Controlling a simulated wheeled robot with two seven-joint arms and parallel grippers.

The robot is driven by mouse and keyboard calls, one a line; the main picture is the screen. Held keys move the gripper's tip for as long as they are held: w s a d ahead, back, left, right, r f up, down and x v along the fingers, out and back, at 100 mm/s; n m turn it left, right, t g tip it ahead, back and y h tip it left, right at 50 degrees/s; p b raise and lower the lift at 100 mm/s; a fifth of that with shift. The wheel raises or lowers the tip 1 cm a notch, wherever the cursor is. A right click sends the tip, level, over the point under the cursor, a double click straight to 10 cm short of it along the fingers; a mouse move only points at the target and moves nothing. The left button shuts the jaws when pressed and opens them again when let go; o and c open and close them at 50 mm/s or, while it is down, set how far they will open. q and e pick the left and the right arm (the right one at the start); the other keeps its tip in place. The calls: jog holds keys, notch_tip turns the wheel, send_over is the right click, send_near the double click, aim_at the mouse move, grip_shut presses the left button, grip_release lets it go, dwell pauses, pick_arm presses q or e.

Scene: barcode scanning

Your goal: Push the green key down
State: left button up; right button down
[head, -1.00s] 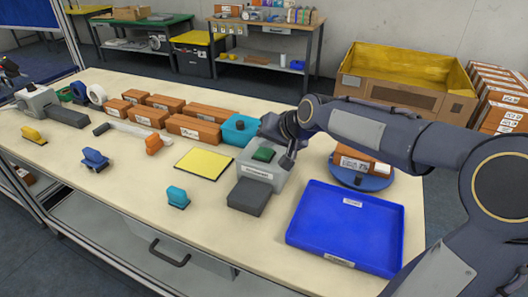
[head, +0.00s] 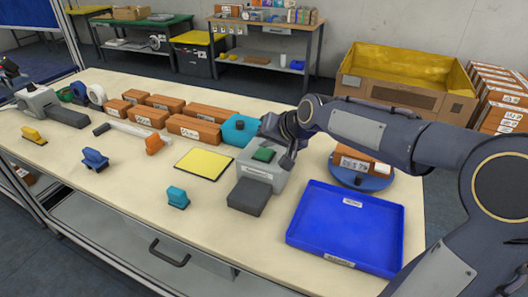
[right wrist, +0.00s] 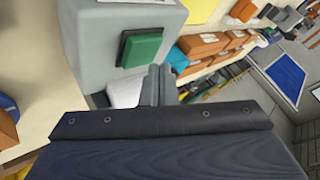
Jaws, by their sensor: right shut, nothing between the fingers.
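The green key (head: 264,154) is a square button in a dark frame on top of a grey box-shaped device (head: 262,174) with a white label on its front. It also shows in the right wrist view (right wrist: 143,49), standing slightly proud of its frame. My right gripper (head: 287,161) is at the right side of the key in the head view. Its fingers (right wrist: 158,84) are closed together and empty, with their tips close to the key's edge. I cannot tell whether they touch it. My left gripper is not in view.
A dark grey block (head: 249,197) adjoins the device's front. A blue tray (head: 345,228) lies to the right. A brown box (head: 362,162) sits on a blue round stand (head: 361,180) behind the tray. A teal box (head: 239,130) and a yellow mat (head: 204,164) are to the left.

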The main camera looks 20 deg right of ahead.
aim_at(267, 154)
jog(key=shift+f+b, duration=0.35)
jog(key=shift+f, duration=0.1)
jog(key=shift+f+b, duration=0.55)
jog(key=shift+f, duration=0.15)
dwell(0.9)
dwell(0.4)
jog(key=shift+r+p, duration=0.9)
jog(key=shift+r, duration=0.2)
notch_tip(267, 154, up, 5)
jog(key=p, duration=0.4)
